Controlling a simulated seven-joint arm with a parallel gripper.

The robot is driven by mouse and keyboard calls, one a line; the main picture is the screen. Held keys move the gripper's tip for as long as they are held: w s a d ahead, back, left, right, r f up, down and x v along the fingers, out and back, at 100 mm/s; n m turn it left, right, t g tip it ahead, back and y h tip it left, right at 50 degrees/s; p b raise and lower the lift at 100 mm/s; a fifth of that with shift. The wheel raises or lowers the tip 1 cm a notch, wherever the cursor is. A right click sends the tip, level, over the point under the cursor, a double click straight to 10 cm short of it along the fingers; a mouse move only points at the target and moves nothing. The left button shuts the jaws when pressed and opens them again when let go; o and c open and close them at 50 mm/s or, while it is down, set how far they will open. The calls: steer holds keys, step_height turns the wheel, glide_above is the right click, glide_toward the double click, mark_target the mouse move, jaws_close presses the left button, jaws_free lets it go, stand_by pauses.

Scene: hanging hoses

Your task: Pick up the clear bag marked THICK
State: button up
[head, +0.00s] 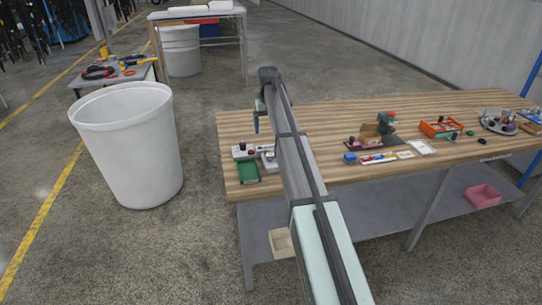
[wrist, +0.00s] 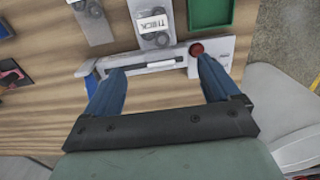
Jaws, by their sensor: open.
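The clear bag marked THICK (wrist: 155,24) lies on the wooden table in the wrist view. Dark round items show inside it, and its top runs out of the picture. My gripper (wrist: 157,66) is open and empty, with its two blue fingers spread over a pale device (wrist: 165,62) with a red button. The bag is just beyond the fingertips and not between them. In the head view my gripper (head: 257,118) hangs over the table's left end. The bag's label cannot be read there, and my arm covers part of that area.
A second clear bag (wrist: 95,20) lies left of the marked one. A green tray (wrist: 211,12) is close on its right. Further right on the wooden table (head: 330,120) are a red-orange crate (head: 440,128) and small boxes. A large white bin (head: 130,150) stands left.

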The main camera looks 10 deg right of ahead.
glide_above(270, 150)
steer(key=f, duration=0.5)
steer(key=shift+s+a+f, duration=0.15)
steer(key=shift+a, duration=0.1)
steer(key=shift+d+f, duration=0.15)
steer(key=shift+f, duration=1.25)
steer(key=shift+d+f, duration=0.15)
steer(key=shift+f, duration=1.2)
steer(key=c, duration=1.2)
steer(key=shift+r, duration=0.15)
